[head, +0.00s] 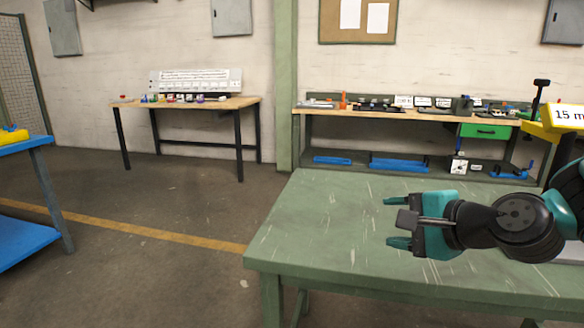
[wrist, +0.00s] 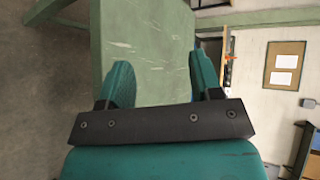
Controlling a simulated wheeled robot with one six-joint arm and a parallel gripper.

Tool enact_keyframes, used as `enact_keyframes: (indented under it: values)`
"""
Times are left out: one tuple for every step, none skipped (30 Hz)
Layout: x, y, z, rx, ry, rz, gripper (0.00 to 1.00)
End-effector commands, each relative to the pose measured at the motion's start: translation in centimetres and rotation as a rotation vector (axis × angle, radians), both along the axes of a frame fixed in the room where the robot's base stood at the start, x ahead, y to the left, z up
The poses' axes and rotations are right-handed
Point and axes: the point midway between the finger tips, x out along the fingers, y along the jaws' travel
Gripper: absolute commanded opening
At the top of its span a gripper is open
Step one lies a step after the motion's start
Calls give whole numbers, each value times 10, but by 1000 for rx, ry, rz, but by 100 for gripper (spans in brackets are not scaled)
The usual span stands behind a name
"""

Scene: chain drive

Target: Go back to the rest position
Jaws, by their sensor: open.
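My gripper (head: 395,222) is teal and black and reaches in from the right in the head view. It shows over the green table (head: 320,220), pointing left. Its two fingers are apart with nothing between them. In the wrist view my gripper (wrist: 160,82) also shows its two teal fingers spread, with the bare green tabletop (wrist: 150,35) behind them. I cannot tell the exact height of the gripper over the table.
A wooden workbench (head: 410,113) with tools and a green drawer stands at the back wall. Another bench (head: 240,103) with small coloured items is at the back left. A blue cart (head: 22,146) is at the left edge. The floor (head: 150,205) between is clear.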

Motion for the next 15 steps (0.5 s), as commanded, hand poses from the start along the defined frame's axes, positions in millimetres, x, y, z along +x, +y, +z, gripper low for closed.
enact_keyframes:
  values:
    - [-20,23,2,-132,-15,158,59]
    - [-34,34,0,-218,-21,258,59]
    - [-52,45,-2,-326,-34,387,59]
    - [-66,52,-4,-403,-43,483,59]
    - [-80,57,-5,-476,-54,575,59]
    - [-97,61,-7,-562,-69,693,59]
    - [-109,63,-8,-622,-80,776,59]
    - [-121,64,-9,-677,-90,854,59]
    - [-136,65,-9,-742,-103,955,59]
    - [-146,64,-10,-787,-112,1025,59]
    - [-156,63,-9,-828,-124,1094,59]
    - [-169,60,-9,-879,-135,1183,59]
    - [-178,58,-9,-913,-145,1246,59]
    - [-187,56,-8,-946,-154,1310,59]
    - [-199,52,-7,-986,-165,1393,59]
